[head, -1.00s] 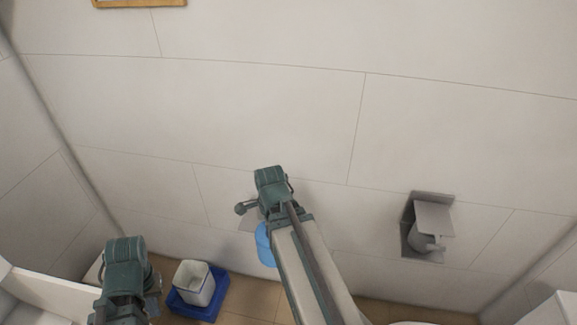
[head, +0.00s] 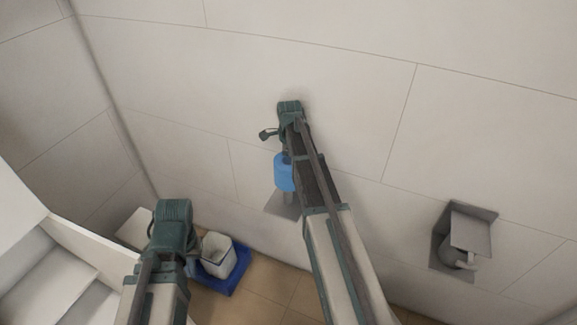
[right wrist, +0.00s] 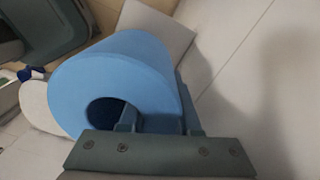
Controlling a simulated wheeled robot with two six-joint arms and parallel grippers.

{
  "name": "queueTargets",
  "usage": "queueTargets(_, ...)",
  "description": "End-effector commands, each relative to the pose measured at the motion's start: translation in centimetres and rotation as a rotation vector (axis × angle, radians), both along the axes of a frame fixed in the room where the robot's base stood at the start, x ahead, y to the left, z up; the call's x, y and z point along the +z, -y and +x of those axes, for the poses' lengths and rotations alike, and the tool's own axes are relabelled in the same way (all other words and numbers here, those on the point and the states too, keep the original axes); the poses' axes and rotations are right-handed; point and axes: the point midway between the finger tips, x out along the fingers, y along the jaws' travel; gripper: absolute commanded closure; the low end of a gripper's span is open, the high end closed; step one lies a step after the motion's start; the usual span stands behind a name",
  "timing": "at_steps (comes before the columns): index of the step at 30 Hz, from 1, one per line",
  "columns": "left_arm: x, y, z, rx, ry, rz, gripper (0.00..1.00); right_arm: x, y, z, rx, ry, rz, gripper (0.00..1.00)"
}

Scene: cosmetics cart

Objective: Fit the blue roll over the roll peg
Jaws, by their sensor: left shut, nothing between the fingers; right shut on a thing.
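The blue roll (head: 285,173) hangs near the wall in the middle of the head view, held by my right gripper (head: 283,152). In the right wrist view the roll (right wrist: 120,80) shows its dark open hole, with one finger inside the hole and the other outside the wall. A short grey peg (head: 290,198) shows just below the roll, on a flat grey plate (head: 277,206). I cannot tell whether the roll touches the peg. My left gripper (head: 190,266) is shut and empty at the lower left, its fingertips largely hidden.
A white bin (head: 217,257) stands on a blue mat (head: 228,281) beside my left gripper. A covered grey wall holder (head: 466,238) is at the right. White shelving (head: 50,260) fills the lower left. The wall above is bare.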

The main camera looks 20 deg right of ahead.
Motion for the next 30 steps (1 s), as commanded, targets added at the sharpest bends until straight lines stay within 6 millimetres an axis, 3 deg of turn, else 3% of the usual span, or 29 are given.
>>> queueTargets(3,-0.1,0.0,0.0,0.0,0.0,0.0,1.0,-0.1,0.0,0.8,0.002,0.0,0.0,1.0)
queueTargets(17,-0.2,0.0,0.0,0.0,0.0,0.0,1.0,-0.2,0.0,0.7,0.014,0.0,0.0,1.0)
queueTargets(30,-2.5,0.0,0.0,0.0,0.0,0.0,1.0,-2.5,0.0,0.7,0.013,0.0,0.0,1.0)
